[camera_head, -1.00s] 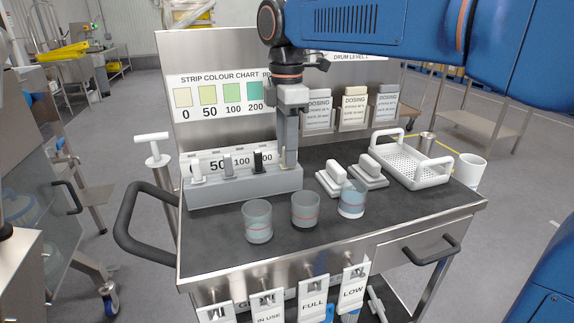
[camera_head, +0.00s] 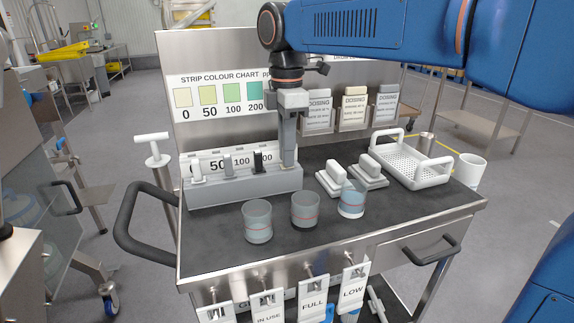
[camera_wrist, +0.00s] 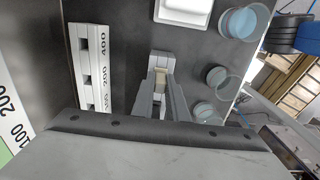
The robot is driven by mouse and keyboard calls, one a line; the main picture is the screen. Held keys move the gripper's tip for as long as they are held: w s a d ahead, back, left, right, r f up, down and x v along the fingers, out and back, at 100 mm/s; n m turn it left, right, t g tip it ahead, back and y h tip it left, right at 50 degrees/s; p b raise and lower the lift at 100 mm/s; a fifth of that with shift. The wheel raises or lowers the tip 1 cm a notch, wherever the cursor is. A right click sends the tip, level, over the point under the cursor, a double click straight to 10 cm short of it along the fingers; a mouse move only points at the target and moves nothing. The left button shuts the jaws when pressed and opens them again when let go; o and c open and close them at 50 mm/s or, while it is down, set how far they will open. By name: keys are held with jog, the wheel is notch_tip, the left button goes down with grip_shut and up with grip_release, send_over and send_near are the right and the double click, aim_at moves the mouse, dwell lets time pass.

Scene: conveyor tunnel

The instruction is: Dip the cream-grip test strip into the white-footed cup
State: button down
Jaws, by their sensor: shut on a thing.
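My gripper (camera_head: 288,160) points down at the right end of the grey strip rack (camera_head: 245,187). It is shut on the cream-grip test strip, whose cream grip (camera_wrist: 161,77) shows between the fingers in the wrist view. The fingers hide most of the strip in the head view.
White-, grey- and black-grip strips (camera_head: 260,161) stand in the rack to my gripper's left. White blocks (camera_head: 340,180) and a white perforated basket (camera_head: 415,170) stand to the right. The dark cart top (camera_head: 330,235) is clear in front of the cups. A colour chart panel stands behind.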

jog(key=shift+r, duration=0.3)
jog(key=shift+r, duration=1.2)
jog(key=shift+r, duration=2.25)
